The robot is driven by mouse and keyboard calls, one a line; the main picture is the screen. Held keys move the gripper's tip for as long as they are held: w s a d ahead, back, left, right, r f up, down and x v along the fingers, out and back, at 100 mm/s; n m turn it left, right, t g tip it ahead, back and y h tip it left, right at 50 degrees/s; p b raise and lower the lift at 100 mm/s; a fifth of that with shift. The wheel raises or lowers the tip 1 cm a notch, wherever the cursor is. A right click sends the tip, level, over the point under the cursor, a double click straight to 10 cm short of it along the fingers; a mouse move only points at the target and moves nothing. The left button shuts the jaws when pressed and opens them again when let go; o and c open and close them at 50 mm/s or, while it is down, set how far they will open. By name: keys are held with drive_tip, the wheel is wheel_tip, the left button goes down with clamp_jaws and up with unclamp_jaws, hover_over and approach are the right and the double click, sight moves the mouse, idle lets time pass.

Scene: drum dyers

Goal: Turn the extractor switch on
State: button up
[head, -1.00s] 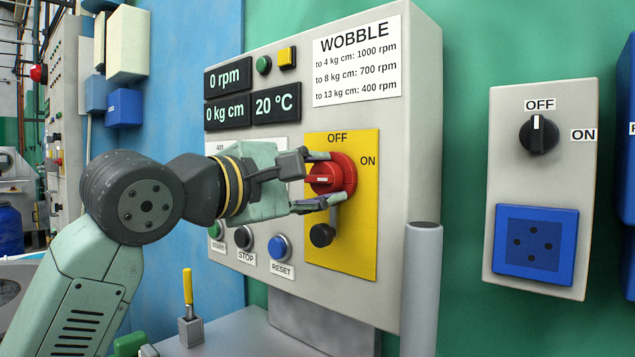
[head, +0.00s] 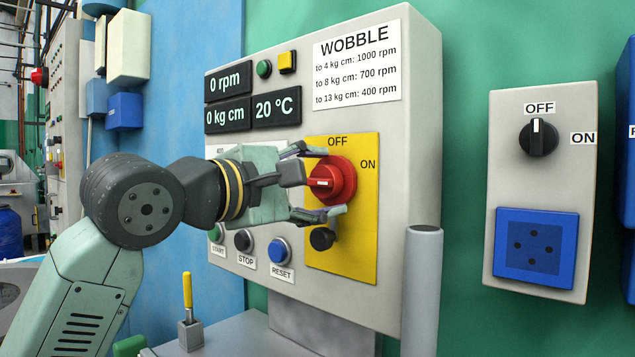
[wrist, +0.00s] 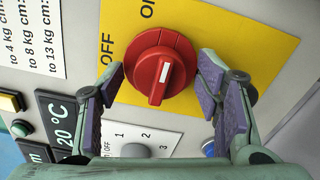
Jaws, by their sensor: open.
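A red rotary switch (head: 333,181) sits on a yellow plate (head: 343,262) marked OFF above and ON at upper right. Its grip bar lies roughly crosswise, with a white mark; the wrist view also shows the red switch (wrist: 146,58). My gripper (head: 322,184) is open in front of it, one finger above and one below in the head view. In the wrist view the fingers (wrist: 165,88) stand apart on either side of the knob, with visible gaps and nothing held. No label reading "extractor" is visible.
A black rotary switch (head: 539,136) on a separate grey panel at right has its mark toward OFF, above a blue socket (head: 536,243). A black knob (head: 322,238) sits just below my gripper. START, STOP and RESET (head: 280,250) buttons are close by. A grey post (head: 422,290) stands at right.

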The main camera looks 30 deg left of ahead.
drive_tip(key=s+a, duration=0.1)
drive_tip(key=s, duration=1.1)
drive_tip(key=shift+a, duration=0.3)
